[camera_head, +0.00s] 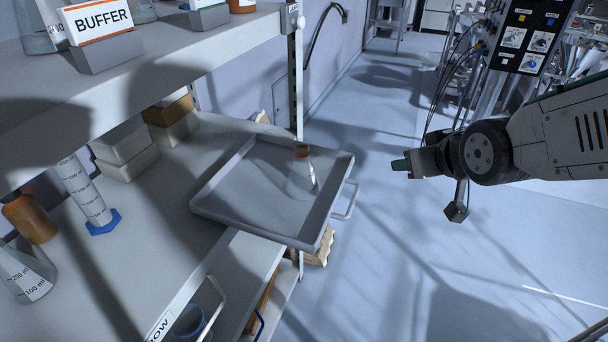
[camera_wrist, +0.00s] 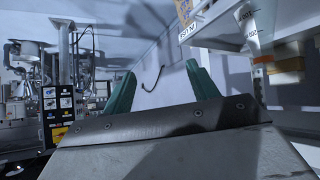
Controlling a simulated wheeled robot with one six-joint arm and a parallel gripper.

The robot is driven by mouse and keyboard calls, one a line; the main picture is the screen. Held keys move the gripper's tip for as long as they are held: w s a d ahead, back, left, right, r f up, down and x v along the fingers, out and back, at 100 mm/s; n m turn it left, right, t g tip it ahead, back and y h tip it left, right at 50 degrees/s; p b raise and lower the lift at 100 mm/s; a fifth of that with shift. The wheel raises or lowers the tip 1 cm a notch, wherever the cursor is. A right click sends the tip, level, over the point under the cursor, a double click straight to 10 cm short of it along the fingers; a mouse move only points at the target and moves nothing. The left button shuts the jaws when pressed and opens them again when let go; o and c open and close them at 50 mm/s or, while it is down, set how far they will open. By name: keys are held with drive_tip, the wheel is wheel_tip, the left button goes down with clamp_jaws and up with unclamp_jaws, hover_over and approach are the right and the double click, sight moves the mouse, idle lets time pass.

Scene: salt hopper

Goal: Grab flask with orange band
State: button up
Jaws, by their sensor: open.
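The flask with the orange band (camera_head: 301,178) is clear glass and stands upright on a grey tray (camera_head: 222,188) at the right end of the shelf bench. Its orange band circles the neck. My gripper (camera_head: 397,165) is in the air to the right of the tray, apart from the flask, and points left. In the wrist view, its two green fingers (camera_wrist: 162,88) are spread wide with nothing between them.
An upper shelf (camera_head: 160,75) with a BUFFER sign (camera_head: 98,20) overhangs the bench. A shelf post (camera_head: 297,80) rises behind the tray. A handle (camera_head: 347,200) sticks out at the tray's right. A graduated cylinder (camera_head: 82,192) and boxes (camera_head: 122,150) stand farther left.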

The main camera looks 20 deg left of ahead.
drive_tip(key=a+f+n+y, duration=0.2)
drive_tip(key=a+f+y, duration=0.15)
drive_tip(key=a, duration=0.75)
drive_tip(key=n+y, duration=0.2)
drive_tip(key=y, duration=0.2)
approach(297, 154)
drive_tip(key=w+a+f, duration=0.1)
drive_tip(key=w, duration=0.1)
drive_tip(key=w+a+f, duration=0.2)
drive_tip(key=shift+w+a+f, duration=0.1)
drive_tip(key=shift+f, duration=0.05)
drive_tip(key=x, duration=0.7)
drive_tip(key=shift+w, duration=0.15)
drive_tip(key=c, duration=1.1)
